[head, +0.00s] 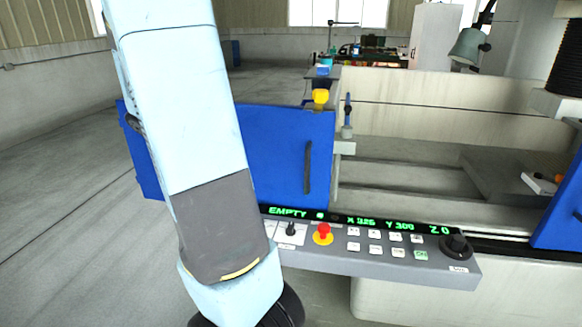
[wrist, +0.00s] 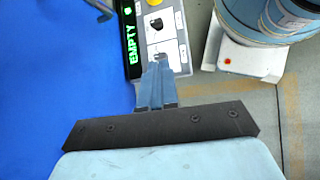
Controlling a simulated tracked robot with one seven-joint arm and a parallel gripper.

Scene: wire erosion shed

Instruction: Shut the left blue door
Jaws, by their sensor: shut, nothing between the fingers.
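The left blue door (head: 285,155) stands at the left of the machine opening, swung out to the left, with a dark vertical handle (head: 308,167) near its right edge. My arm crosses in front of it and hides part of it. My gripper (wrist: 160,66) is shut and empty in the wrist view, over the control panel's left end. A blue surface, likely the door (wrist: 50,75), fills the left of that view, with a grey bar, perhaps the handle, at its top. My gripper is hidden in the head view. I cannot tell whether it touches the door.
The control panel (head: 385,245) with a red stop button (head: 323,231) and knobs juts out below the opening. The right blue door (head: 562,205) is at the right edge. A lamp (head: 468,45) hangs above. Bare floor (head: 65,215) lies to the left.

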